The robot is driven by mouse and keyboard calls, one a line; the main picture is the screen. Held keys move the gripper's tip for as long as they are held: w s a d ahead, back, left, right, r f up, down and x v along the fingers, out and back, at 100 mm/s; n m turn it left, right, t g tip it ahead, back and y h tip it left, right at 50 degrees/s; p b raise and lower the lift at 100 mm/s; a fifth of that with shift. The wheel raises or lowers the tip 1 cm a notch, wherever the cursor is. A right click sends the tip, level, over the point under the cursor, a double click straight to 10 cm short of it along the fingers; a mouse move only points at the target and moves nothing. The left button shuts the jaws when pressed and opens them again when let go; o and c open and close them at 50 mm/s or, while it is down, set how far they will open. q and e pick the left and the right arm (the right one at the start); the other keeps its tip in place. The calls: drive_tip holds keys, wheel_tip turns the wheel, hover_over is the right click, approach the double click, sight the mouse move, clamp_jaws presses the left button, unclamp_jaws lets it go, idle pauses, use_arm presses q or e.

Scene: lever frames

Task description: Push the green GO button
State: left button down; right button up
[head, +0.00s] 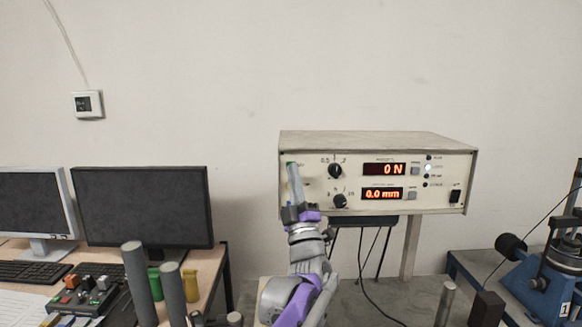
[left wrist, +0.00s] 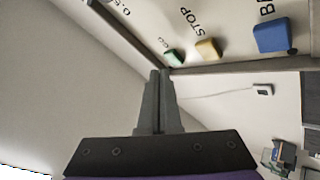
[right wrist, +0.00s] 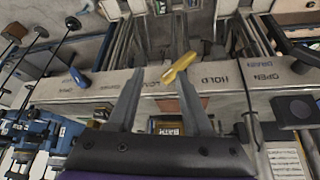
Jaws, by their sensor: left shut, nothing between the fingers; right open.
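The green GO button (left wrist: 173,57) shows in the left wrist view beside its small label, on the panel of a pale control box (head: 378,136). In the head view only a bit of green (head: 289,164) shows at the panel's left edge, mostly hidden by my fingers. My left gripper (left wrist: 160,73) is shut and empty, its tips just short of the green button in the picture; I cannot tell whether they touch. In the head view the left gripper (head: 292,170) reaches up in front of the panel's left edge. My right gripper (right wrist: 162,75) is open and empty.
A yellow STOP button (left wrist: 208,48) sits right beside the green one, with a blue button (left wrist: 271,36) further along. The box displays read 0 N and 0.0 mm. In the right wrist view, a yellow lever (right wrist: 179,67) lies between my fingertips in the picture, near HOLD lettering.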

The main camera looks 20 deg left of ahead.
use_arm(q)
drive_tip(key=shift+w, duration=0.1)
drive_tip(key=shift+w+a, duration=0.1)
drive_tip(key=shift+w, duration=0.3)
drive_tip(key=shift+s, duration=0.15)
drive_tip(key=shift+w+a+p, duration=0.1)
drive_tip(key=shift+w+p, duration=0.3)
idle(0.4)
drive_tip(key=shift+s, duration=0.1)
drive_tip(key=shift+s+d, duration=0.2)
drive_tip(key=shift+s, duration=0.5)
